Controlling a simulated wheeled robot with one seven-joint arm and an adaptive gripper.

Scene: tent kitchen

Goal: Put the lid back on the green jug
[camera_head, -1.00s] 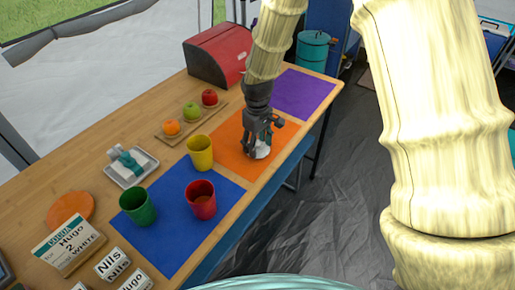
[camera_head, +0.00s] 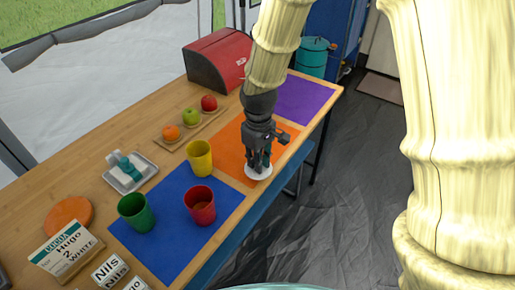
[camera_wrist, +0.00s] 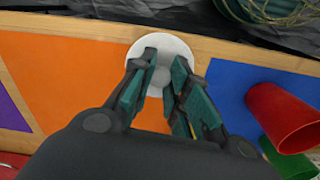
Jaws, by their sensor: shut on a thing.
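A white round lid (camera_head: 259,174) with a small centre knob is at the front edge of the orange mat. In the wrist view the lid (camera_wrist: 184,53) overlaps the mat's edge and the wooden table edge. My gripper (camera_head: 259,167) points down with its fingers closed around the knob, which they partly hide. I cannot tell how far the lid is above the table. A green, open-topped, cup-like vessel (camera_head: 137,213) stands upright on the blue mat, left of my gripper; I see no handle on it. It also shows in the wrist view (camera_wrist: 290,163).
A red cup (camera_head: 200,206) and a yellow cup (camera_head: 199,158) stand between my gripper and the green vessel. A white tray (camera_head: 145,181) with a teal item, fruit on a board (camera_head: 190,133) and a red bread box (camera_head: 217,58) lie further back. The purple mat (camera_head: 302,99) is empty.

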